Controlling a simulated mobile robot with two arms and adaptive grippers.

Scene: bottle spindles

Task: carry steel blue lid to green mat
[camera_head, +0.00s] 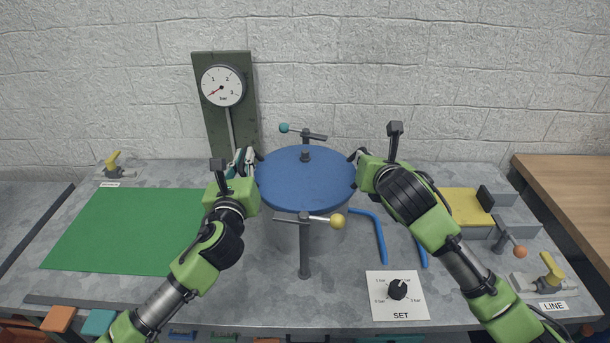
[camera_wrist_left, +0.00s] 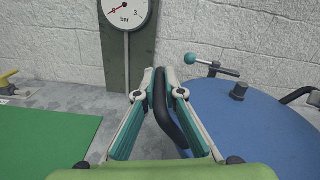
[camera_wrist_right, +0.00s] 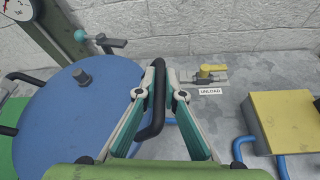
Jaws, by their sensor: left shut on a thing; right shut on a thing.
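The steel blue lid (camera_head: 305,178), a large round disc with a dark central knob, is level in the middle of the head view. My left gripper (camera_head: 246,160) is shut on the lid's dark left handle, which shows between the fingers in the left wrist view (camera_wrist_left: 167,108). My right gripper (camera_head: 361,158) is shut on the dark right handle, seen in the right wrist view (camera_wrist_right: 157,105). What lies directly beneath the lid is mostly hidden, so I cannot tell whether it rests on anything. The green mat (camera_head: 125,232) lies flat and bare at the left.
A lever with a yellow ball (camera_head: 337,221) stands at the lid's front, and one with a teal ball (camera_head: 284,128) behind it. A gauge board (camera_head: 215,120) stands behind left. Blue pipes (camera_head: 381,240), a SET dial (camera_head: 397,290) and a yellow block (camera_head: 466,208) are at the right.

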